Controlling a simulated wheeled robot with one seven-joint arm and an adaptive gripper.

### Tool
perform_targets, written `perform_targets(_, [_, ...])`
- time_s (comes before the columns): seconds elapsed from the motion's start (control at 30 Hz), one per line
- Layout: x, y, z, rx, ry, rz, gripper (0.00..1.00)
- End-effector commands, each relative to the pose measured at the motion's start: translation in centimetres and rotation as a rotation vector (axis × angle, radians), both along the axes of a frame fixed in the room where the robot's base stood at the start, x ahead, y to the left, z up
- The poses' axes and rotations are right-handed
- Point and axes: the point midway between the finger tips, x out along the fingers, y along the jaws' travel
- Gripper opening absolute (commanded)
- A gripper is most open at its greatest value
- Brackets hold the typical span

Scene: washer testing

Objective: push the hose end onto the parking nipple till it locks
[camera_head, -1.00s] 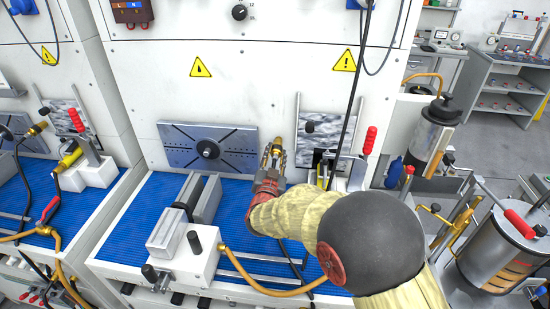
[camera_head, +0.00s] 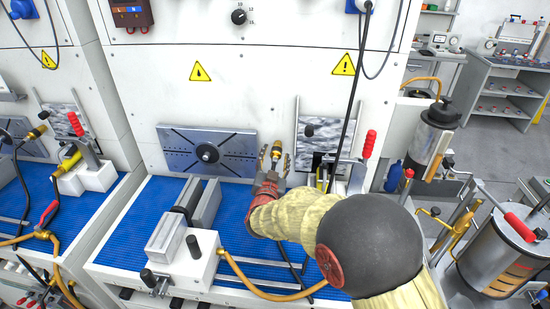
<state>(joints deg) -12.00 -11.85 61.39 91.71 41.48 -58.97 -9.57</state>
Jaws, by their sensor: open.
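The brass-coloured hose end (camera_head: 277,151) is at the white front panel, just right of the slotted grey plate. My gripper (camera_head: 275,157) is open, its fingers spread on either side of the hose end. I cannot tell whether a finger still touches it. The parking nipple is not visible, so the hose end's seating or locking on it cannot be told. A thin dark hose (camera_head: 291,262) runs down over the blue mat from below my gripper; its upper part is hidden by my arm.
A clamp with a red handle (camera_head: 369,144) stands just right of my gripper, and a black cable (camera_head: 348,98) hangs in front of the panel there.

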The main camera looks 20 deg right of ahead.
Motion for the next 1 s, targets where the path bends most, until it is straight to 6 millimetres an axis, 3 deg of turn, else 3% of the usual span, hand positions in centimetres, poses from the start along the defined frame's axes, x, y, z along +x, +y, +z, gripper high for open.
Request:
perform_targets(0.23, [-0.2, 0.1, -0.1, 0.0, 0.002, 0.001, 0.49])
perform_targets(0.37, [-1.3, 0.6, -0.1, 0.001, 0.002, 0.001, 0.49])
perform_targets(0.8, [-9.0, 3.9, 0.0, 0.0, 0.0, 0.004, 0.49])
perform_targets(1.0, [-10.8, 4.6, 0.0, 0.0, 0.0, 0.001, 0.49])
